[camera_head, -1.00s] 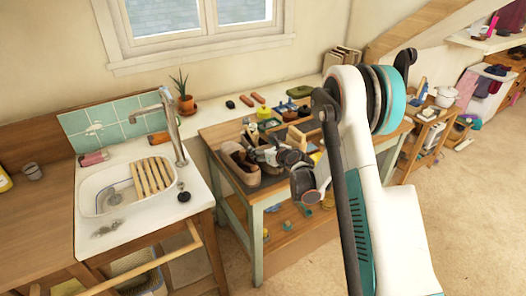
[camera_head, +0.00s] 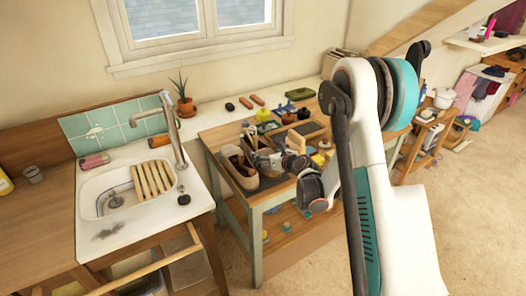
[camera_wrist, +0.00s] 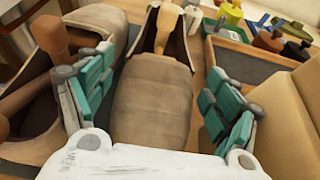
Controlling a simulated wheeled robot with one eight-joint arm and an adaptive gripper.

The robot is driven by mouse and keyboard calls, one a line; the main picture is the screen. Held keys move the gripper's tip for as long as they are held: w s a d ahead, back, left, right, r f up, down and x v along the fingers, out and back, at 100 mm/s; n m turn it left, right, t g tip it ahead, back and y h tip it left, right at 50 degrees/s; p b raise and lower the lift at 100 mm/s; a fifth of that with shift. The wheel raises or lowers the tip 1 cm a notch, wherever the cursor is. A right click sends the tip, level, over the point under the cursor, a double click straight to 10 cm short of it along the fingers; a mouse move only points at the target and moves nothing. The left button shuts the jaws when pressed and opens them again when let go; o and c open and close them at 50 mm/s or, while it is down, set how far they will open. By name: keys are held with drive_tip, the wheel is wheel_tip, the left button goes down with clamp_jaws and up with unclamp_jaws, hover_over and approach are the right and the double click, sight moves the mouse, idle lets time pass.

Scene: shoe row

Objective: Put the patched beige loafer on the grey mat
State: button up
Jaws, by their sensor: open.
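In the wrist view, a beige, cloth-like loafer (camera_wrist: 153,98) lies between the teal fingers of my open gripper (camera_wrist: 158,78). Its toe faces me and a wooden piece sits in its dark opening. I cannot make out a clear patch on it, or whether the fingers touch it. A second brownish-beige shoe (camera_wrist: 30,105) with a wooden piece inside lies left of my gripper. A dark grey mat-like surface (camera_head: 268,192) shows along the bench's front.
A tan block-like object (camera_wrist: 288,105) stands close to the right finger. A wood-edged dark tray (camera_wrist: 240,62) and small bottles (camera_wrist: 231,14) are behind. The sink (camera_head: 103,205) is left of the bench, and open floor (camera_head: 470,215) lies at the right.

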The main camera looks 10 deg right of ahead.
drive_tip(key=p+v, duration=0.1)
drive_tip(key=v, duration=0.6)
drive_tip(key=shift+s+r+p, duration=0.2)
drive_tip(key=shift+s+p, duration=0.05)
drive_tip(key=shift+p, duration=0.1)
drive_tip(key=s+a+r+n+g+h, duration=0.1)
drive_tip(key=s+a+r+n+g, duration=0.3)
drive_tip(key=s+r+n, duration=1.15)
drive_tip(key=s+r+n+g+h, duration=0.2)
drive_tip(key=s+r+n+h, duration=0.1)
drive_tip(key=s+n, duration=1.4)
drive_tip(key=s, duration=0.4)
drive_tip(key=shift+s+d+r, duration=0.15)
drive_tip(key=shift+d, duration=0.25)
